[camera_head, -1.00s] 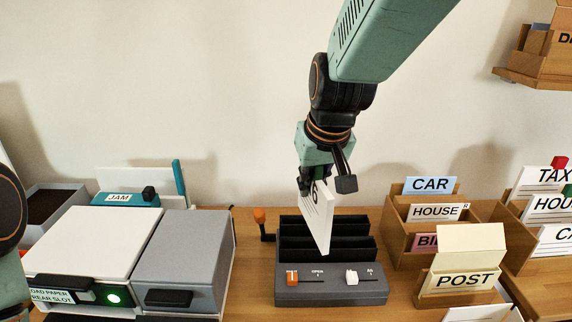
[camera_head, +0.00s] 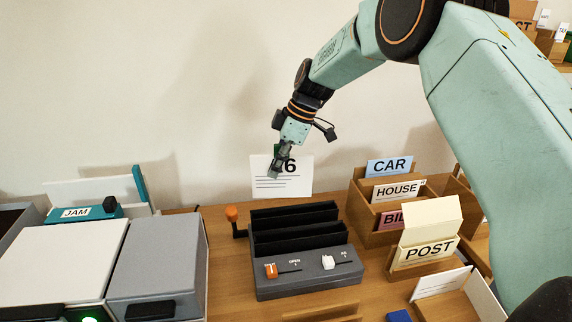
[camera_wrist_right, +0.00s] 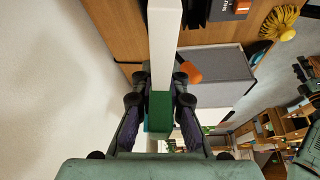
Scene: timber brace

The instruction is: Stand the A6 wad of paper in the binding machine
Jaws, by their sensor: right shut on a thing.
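The A6 wad of paper (camera_head: 265,185) is a white block marked "6" with printed lines. It hangs upright with its face toward the head camera, behind and above the binding machine (camera_head: 312,284). My right gripper (camera_head: 279,165) is shut on its top edge. In the right wrist view the wad (camera_wrist_right: 164,45) shows edge-on between the fingers, with a green part (camera_wrist_right: 159,108) there too. The machine is dark grey with black slots, an orange slider (camera_head: 270,270) by "OPEN" and a white slider (camera_head: 327,262). My left gripper is not in view.
An orange-knobbed lever (camera_head: 232,214) stands at the machine's left. A grey and white printer-like unit (camera_head: 160,255) stands further left, with a teal JAM part (camera_head: 78,213) behind it. Wooden card boxes labelled CAR, HOUSE and POST (camera_head: 428,250) stand to the right.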

